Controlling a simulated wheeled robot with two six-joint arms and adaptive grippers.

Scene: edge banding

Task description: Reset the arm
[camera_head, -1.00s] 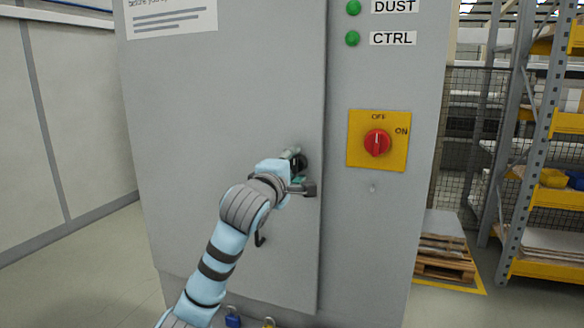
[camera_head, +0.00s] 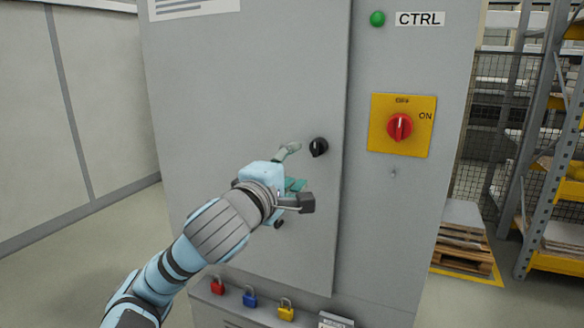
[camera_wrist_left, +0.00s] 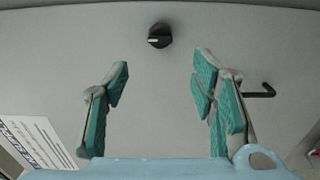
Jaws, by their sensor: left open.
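My left arm comes in from the lower left, with its gripper (camera_head: 292,168) in front of the grey cabinet door (camera_head: 240,70). The gripper is open and empty, its teal-padded fingers spread wide. A round black knob (camera_head: 318,147) on the door stands just right of the fingers, apart from them. In the left wrist view the knob (camera_wrist_left: 159,37) lies ahead, between and beyond the fingertips (camera_wrist_left: 162,68). Nothing is between the pads. My right gripper is not in view.
A red rotary switch (camera_head: 399,127) on a yellow plate points up. A green lamp (camera_head: 377,19) sits above it. Red (camera_head: 217,285), blue (camera_head: 249,297) and yellow (camera_head: 286,310) padlocks sit on a ledge below. A black hook (camera_wrist_left: 262,92) shows in the wrist view.

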